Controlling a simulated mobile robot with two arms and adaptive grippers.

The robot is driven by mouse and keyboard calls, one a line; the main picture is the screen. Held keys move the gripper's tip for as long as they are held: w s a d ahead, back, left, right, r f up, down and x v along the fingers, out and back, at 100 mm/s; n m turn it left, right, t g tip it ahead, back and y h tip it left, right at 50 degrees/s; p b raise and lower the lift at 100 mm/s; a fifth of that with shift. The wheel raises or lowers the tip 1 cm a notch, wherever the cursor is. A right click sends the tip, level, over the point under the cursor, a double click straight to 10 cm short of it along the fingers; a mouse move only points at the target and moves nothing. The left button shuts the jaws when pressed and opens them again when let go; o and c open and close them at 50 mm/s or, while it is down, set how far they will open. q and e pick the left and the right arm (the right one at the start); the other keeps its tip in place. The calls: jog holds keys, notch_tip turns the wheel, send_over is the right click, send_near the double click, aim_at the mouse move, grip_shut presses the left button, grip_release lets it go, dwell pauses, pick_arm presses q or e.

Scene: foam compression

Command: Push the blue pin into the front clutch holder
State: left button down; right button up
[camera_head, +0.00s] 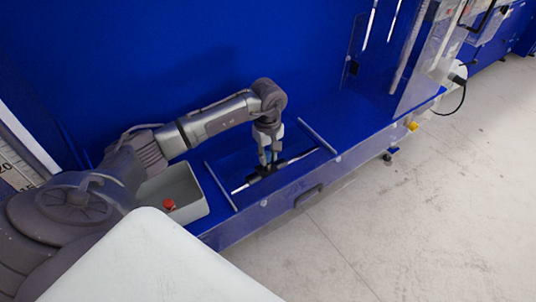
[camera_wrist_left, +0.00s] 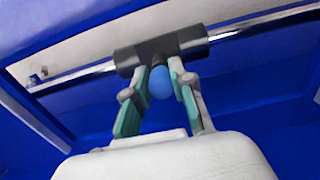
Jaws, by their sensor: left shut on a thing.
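My left gripper (camera_head: 268,157) reaches down over the blue bench to a black clutch holder (camera_head: 258,173) on a thin metal rod. In the left wrist view, the two green-padded fingers of the gripper (camera_wrist_left: 160,76) are shut on the blue pin (camera_wrist_left: 160,83), whose rounded blue end shows between them. The black holder (camera_wrist_left: 142,56) lies right at the fingertips. The pin's far end is hidden, so I cannot tell how deep it sits in the holder. My right gripper is out of view.
The metal rod (camera_wrist_left: 85,78) runs out on both sides of the holder. A grey bin (camera_head: 187,182) with a red item (camera_head: 169,204) stands left of the work spot. A clear panel (camera_head: 385,75) rises at the right. A blue wall (camera_head: 170,60) stands behind.

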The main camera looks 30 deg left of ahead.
aim_at(268, 154)
pick_arm(q)
jog(key=shift+f, duration=0.25)
jog(key=c, duration=0.9)
grip_release()
jog(key=shift+r, duration=0.2)
jog(key=shift+r+p, duration=1.5)
jog(key=shift+r, duration=1.35)
jog(key=shift+r, duration=0.15)
notch_tip(268, 154, up, 12)
